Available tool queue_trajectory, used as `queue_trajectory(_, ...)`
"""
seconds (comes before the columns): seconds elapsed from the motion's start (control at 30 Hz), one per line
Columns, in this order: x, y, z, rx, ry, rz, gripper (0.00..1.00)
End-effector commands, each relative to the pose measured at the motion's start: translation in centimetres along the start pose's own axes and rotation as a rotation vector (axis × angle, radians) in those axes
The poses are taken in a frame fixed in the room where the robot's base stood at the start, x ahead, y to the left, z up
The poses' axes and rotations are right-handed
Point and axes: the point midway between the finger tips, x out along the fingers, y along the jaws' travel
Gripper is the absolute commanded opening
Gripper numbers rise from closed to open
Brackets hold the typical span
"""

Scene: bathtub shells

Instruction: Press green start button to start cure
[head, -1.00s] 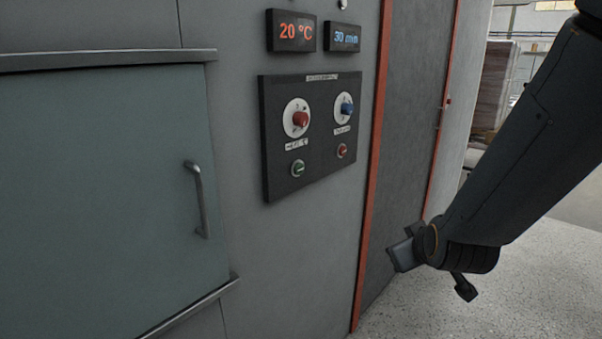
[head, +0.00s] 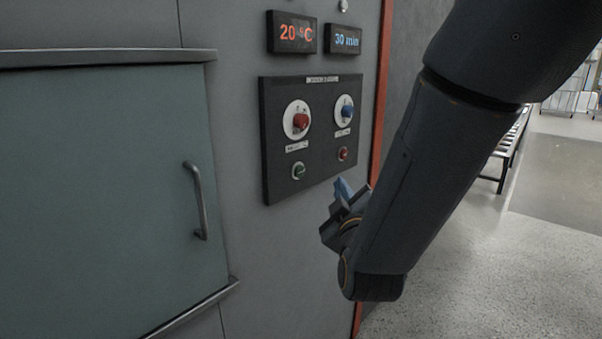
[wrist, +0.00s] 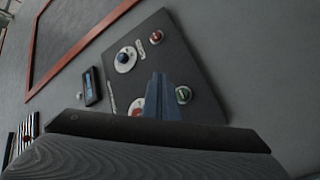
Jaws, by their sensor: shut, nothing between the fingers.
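The green start button (head: 299,170) sits at the lower left of the dark control panel (head: 283,188) on the grey wall. In the wrist view the green button (wrist: 183,94) shows just right of my fingertips. My gripper (head: 343,188) is shut and empty, in front of the panel's lower right edge in the head view, apart from the button. In the wrist view my gripper (wrist: 160,80) points at the panel and partly covers the red knob (wrist: 137,106).
A red button (head: 342,154) sits right of the green one. Above are a red knob (head: 300,121) and a blue knob (head: 347,112). Displays read 20 °C (head: 291,32) and 30 min (head: 342,39). A door handle (head: 196,200) sticks out at left.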

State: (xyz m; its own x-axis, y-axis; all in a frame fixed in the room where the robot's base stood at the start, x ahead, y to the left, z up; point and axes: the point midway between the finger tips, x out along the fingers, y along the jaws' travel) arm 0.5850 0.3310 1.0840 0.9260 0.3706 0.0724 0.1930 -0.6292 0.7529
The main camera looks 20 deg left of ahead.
Motion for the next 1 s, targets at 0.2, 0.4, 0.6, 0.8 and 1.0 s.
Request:
queue_trajectory(0.2, 1.4, -1.0, -1.0, 0.001, 0.001, -0.001, 0.0)
queue_trajectory(0.4, 3.2, -2.4, -2.3, 0.002, 0.001, -0.001, 0.0)
queue_trajectory(0.6, 4.9, -3.6, -3.5, 0.001, 0.0, -0.001, 0.0)
queue_trajectory(0.8, 5.8, -4.3, -4.2, 0.001, 0.0, -0.001, 0.0)
queue_trajectory(1.0, 6.0, -4.4, -4.3, 0.0, -0.001, -0.001, 0.0)
